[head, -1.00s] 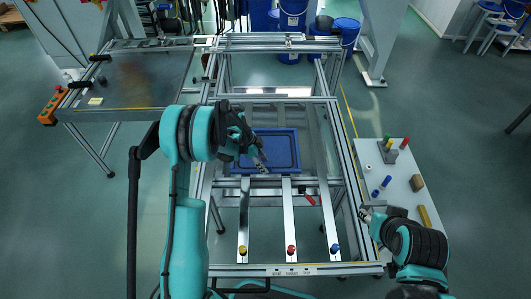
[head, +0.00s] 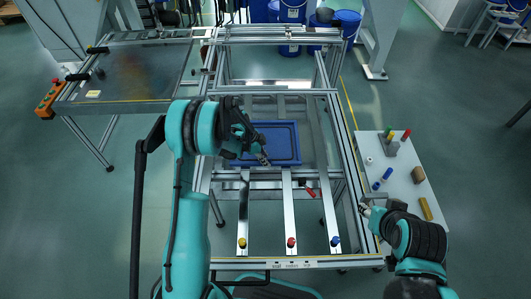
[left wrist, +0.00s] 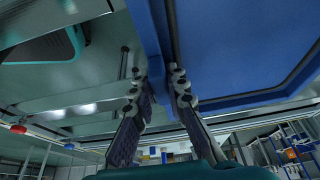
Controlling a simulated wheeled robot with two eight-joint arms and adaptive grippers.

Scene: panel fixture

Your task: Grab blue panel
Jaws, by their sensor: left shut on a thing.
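The blue panel (head: 282,143) is a flat rectangular tray-like piece with a raised rim. It lies in the middle of the metal frame, at the far end of the rails. My left gripper (head: 264,158) is at its near edge and is shut on that edge. In the left wrist view the fingers (left wrist: 163,82) sit on both sides of the rim of the panel (left wrist: 235,45). My right gripper (head: 367,207) is at the right side of the frame, away from the panel. Its fingers are too small to judge.
The aluminium frame (head: 350,190) surrounds the panel. Rails with yellow, red (head: 291,242) and blue knobs run toward me. A red-handled item (head: 310,193) lies near the rails. A white side table (head: 398,185) at right holds coloured pieces. A flat-topped metal table (head: 140,78) stands back left.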

